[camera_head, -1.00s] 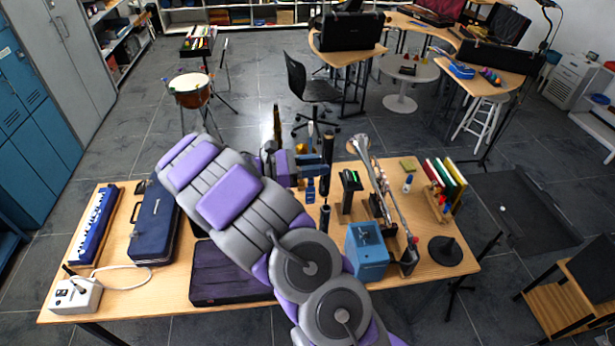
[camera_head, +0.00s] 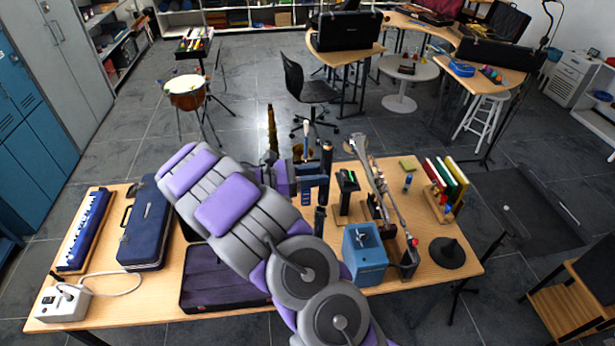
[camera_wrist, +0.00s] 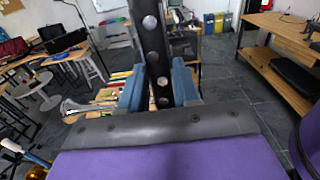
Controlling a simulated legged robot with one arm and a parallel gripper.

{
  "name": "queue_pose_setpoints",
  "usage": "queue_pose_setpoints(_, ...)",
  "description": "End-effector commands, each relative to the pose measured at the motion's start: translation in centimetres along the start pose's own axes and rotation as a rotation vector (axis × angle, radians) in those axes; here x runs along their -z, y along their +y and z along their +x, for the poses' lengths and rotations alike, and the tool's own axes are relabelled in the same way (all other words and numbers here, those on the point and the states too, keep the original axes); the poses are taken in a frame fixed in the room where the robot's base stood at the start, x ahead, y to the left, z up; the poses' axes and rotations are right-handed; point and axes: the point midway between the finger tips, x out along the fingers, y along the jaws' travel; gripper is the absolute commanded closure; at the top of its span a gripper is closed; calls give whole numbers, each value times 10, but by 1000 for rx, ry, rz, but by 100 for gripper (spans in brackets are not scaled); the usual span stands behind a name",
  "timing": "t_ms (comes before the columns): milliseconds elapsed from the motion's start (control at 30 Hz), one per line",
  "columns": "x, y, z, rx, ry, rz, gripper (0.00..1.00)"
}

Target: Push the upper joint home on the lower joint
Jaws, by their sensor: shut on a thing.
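The upper joint is a black tube with round holes (camera_wrist: 152,45), standing upright between my gripper's blue-grey jaws in the wrist view. My gripper (camera_wrist: 160,88) is shut on it. In the head view the upper joint (camera_head: 326,158) stands at the right side of my gripper (camera_head: 312,172), above the table. The lower joint (camera_head: 320,221) is a short dark upright piece just below it, over the table. The two look lined up and very close, but I cannot tell whether they touch. The lower joint is not clear in the wrist view.
A blue box (camera_head: 365,256), a small black stand (camera_head: 347,190) and a silver instrument (camera_head: 374,178) stand close on the right. An open dark case (camera_head: 215,280), a blue case (camera_head: 146,228) and a keyboard (camera_head: 84,230) lie left.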

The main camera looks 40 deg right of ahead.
Motion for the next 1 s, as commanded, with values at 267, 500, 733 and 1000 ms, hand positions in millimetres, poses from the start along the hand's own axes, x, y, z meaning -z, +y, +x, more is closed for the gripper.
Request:
queue_pose_setpoints(267,-3,-8,-16,-3,-12,7,100)
queue_pose_setpoints(500,-3,-10,-20,-4,-13,8,100)
queue_pose_setpoints(733,0,-7,-13,-3,-8,5,100)
queue_pose_setpoints(1000,-2,-14,-27,-5,-18,12,100)
